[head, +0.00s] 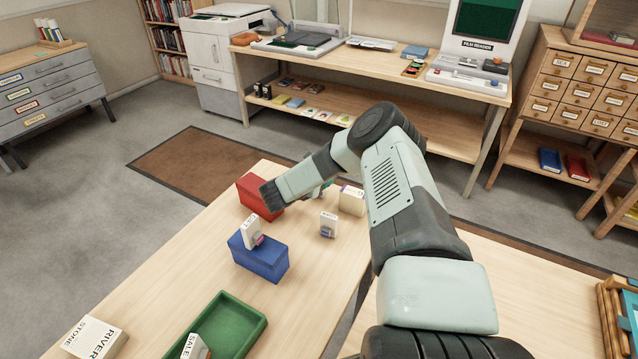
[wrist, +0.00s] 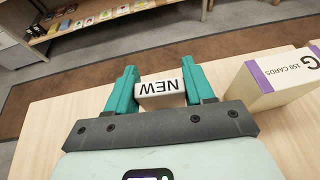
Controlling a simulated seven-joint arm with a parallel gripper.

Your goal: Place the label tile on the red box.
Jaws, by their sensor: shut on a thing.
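In the head view only a bit of my gripper (head: 318,188) shows behind my forearm, and the held tile is hidden. The red box (head: 252,202) stands at the far left of the table, partly covered by my arm. My gripper appears to its right, apart from it. The red box is not in the wrist view.
A blue box (head: 262,264) with a white tile on top stands nearer. Another white tile (head: 328,225) stands right of it. A white and purple card box (head: 351,201) is close to my gripper. A green tray (head: 240,335) and a STONE RIVER block (head: 95,338) are in front.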

